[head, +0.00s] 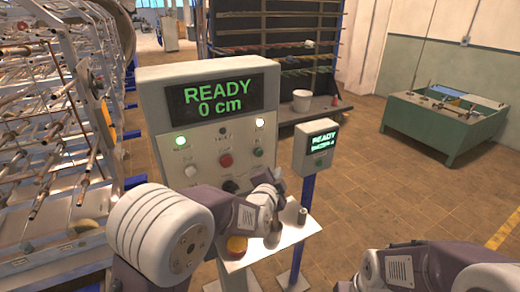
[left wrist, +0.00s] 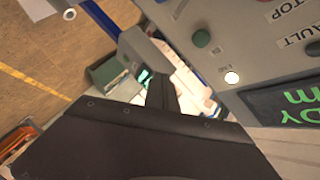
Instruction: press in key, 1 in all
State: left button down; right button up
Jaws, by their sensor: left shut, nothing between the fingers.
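The control panel (head: 152,100) stands ahead with a green "READY 0 cm" display (head: 215,97). Below it are lit lamps, a red button (head: 225,160) and a dark round knob or switch (head: 230,186). I cannot make out a key for certain in either view. My left gripper (head: 273,182) is in front of the panel's lower right side, partly hidden by its own wrist. In the left wrist view its fingers (left wrist: 161,88) are shut and empty, apart from the panel's green button (left wrist: 201,38). My right gripper is out of view.
A small box (head: 317,147) with a "READY" screen stands on a blue post right of the panel. A pale shelf (head: 285,236) below carries a yellow button (head: 237,245) and a small grey cylinder (head: 302,215). A rack (head: 50,130) fills the left.

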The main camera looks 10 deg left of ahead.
aim_at(259, 153)
pick_arm(q)
jog(key=shift+a, duration=0.1)
jog(key=w+a, duration=0.5)
jog(key=w, duration=0.2)
jog(key=shift+w, duration=0.2)
jog(key=shift+w, duration=0.1)
dwell(2.1)
jog(key=shift+w+a, duration=0.2)
jog(key=shift+w, duration=0.05)
